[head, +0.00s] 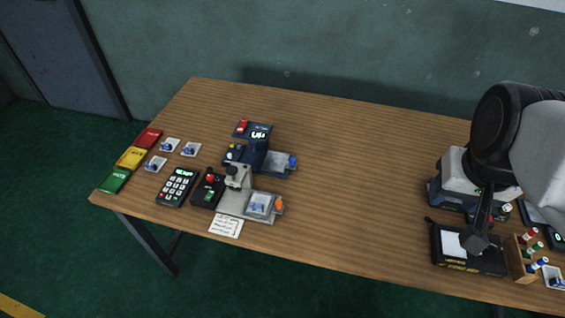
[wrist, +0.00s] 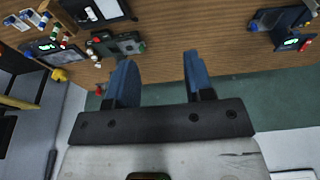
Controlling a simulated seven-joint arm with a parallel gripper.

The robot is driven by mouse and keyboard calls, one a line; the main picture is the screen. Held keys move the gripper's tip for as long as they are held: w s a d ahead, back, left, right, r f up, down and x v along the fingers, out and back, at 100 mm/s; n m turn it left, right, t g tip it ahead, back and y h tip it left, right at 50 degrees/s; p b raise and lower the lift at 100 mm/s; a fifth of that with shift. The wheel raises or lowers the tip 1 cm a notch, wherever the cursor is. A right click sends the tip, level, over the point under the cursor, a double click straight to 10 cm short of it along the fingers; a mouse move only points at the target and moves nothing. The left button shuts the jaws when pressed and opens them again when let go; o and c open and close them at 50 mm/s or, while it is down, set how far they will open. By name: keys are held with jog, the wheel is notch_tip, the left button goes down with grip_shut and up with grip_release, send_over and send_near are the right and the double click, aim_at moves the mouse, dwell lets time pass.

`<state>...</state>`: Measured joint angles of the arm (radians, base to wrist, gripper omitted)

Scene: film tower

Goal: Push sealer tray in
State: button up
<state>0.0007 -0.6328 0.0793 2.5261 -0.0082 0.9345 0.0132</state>
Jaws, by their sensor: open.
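No part in view is clearly labelled as the sealer. A grey press-like machine (head: 236,182) stands at the left of the table in the head view. Its grey tray (head: 272,208) sticks out to the right, with an orange knob (head: 279,204) and a white square pouch (head: 259,204) on it. Behind it, a dark blue machine (head: 256,148) with a lit display has a tray (head: 274,163) sticking out right, with a blue knob (head: 293,161). My gripper (head: 476,238) is at the right, far from both trays. Its blue fingers (wrist: 159,76) are apart and empty in the wrist view.
Coloured packets (head: 132,158) lie at the left edge. A grey-and-blue machine (head: 459,174) and a bottle rack (head: 522,258) stand near my arm. The middle table is clear.

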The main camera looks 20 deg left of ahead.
jog(key=w+a+f+n, duration=0.2)
jog(key=w+a+f, duration=0.2)
jog(key=w+a, duration=0.25)
jog(key=n+y, duration=0.3)
jog(key=n, duration=0.4)
send_near(279, 202)
jog(key=f, duration=0.1)
jog(key=shift+s+a+f+t, duration=0.15)
jog(key=shift+a+f+t, duration=0.05)
jog(key=shift+f+t, duration=0.15)
jog(key=shift+f, duration=0.1)
jog(key=shift+x, duration=3.8)
grip_shut()
